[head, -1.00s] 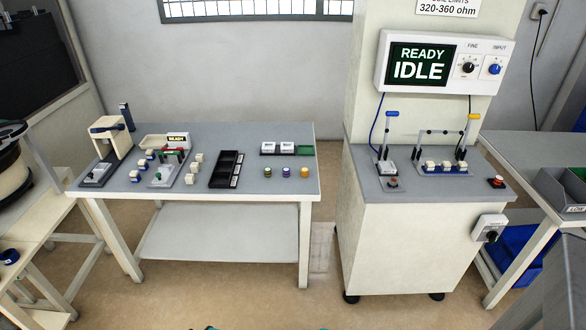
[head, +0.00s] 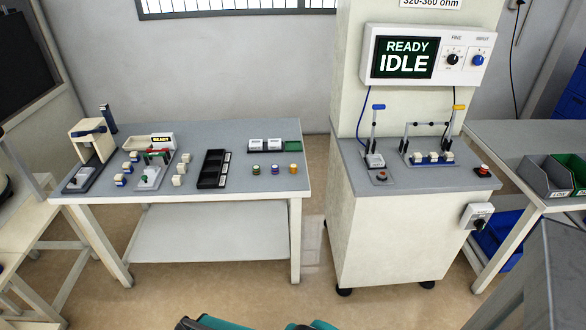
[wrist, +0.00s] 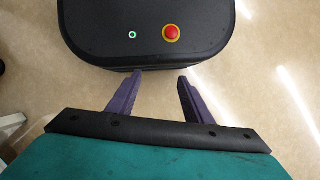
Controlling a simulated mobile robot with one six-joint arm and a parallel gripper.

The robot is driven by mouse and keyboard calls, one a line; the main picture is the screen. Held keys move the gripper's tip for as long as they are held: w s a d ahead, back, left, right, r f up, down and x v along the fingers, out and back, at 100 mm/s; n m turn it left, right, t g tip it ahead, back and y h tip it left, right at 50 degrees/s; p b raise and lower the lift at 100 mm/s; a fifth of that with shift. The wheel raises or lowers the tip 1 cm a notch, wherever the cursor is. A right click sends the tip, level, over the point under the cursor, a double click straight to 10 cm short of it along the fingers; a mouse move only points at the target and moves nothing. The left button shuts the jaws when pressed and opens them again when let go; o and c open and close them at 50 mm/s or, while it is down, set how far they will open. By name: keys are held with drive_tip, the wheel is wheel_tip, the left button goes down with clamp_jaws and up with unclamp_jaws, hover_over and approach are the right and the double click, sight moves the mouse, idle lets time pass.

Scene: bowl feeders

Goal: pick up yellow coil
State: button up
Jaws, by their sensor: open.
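Three small coils stand in a row near the right front of the left table. The rightmost is a yellow-orange coil (head: 294,168), upright. Beside it to the left are a purple coil (head: 275,169) and a green coil (head: 256,170). My gripper (wrist: 160,76) shows in the wrist view with its two purple fingers apart and nothing between them. It is over the floor and my own base, away from the coils. No coil shows in the wrist view.
A black tray (head: 202,181) and white blocks (head: 180,168) stand left of the coils. The test cabinet (head: 410,230) stands to the right across a narrow gap. Floor in front is clear.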

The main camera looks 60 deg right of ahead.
drive_tip(key=w+d+r+m+t+y+p, duration=0.1)
drive_tip(key=w+d+r+m+t+p, duration=0.1)
drive_tip(key=w+d+r+m+t, duration=0.5)
drive_tip(key=w+d+r+m+t+y+p, duration=0.1)
drive_tip(key=w+d+r+m+t+p, duration=0.1)
drive_tip(key=w+d+r+m, duration=0.85)
drive_tip(key=w+d+r+m+t+h+p, duration=0.1)
drive_tip(key=w+d+r+m+t+h, duration=0.25)
drive_tip(key=d, duration=0.55)
drive_tip(key=w+d+r+m+t+p, duration=0.1)
drive_tip(key=d+r+m+t+p, duration=0.1)
drive_tip(key=d+r+m, duration=0.55)
drive_tip(key=s+d+r+m+h+p, duration=0.15)
drive_tip(key=d+r, duration=0.25)
drive_tip(key=d, duration=0.4)
drive_tip(key=s+d+r+m+h+b, duration=0.1)
drive_tip(key=s+d+r+m+h, duration=0.2)
drive_tip(key=d, duration=0.4)
drive_tip(key=s+d+r+m+h, duration=0.4)
drive_tip(key=s+d+m, duration=0.4)
drive_tip(key=s+d, duration=0.3)
drive_tip(key=shift+d+r+m+p, duration=0.3)
drive_tip(key=shift+d+r+m, duration=0.1)
drive_tip(key=shift+d+r, duration=0.15)
drive_tip(key=shift+w+d+f+t+b, duration=0.2)
drive_tip(key=shift+w+f+t+b, duration=0.15)
drive_tip(key=shift+b, duration=1.05)
drive_tip(key=b+x, duration=0.2)
drive_tip(key=b, duration=0.4)
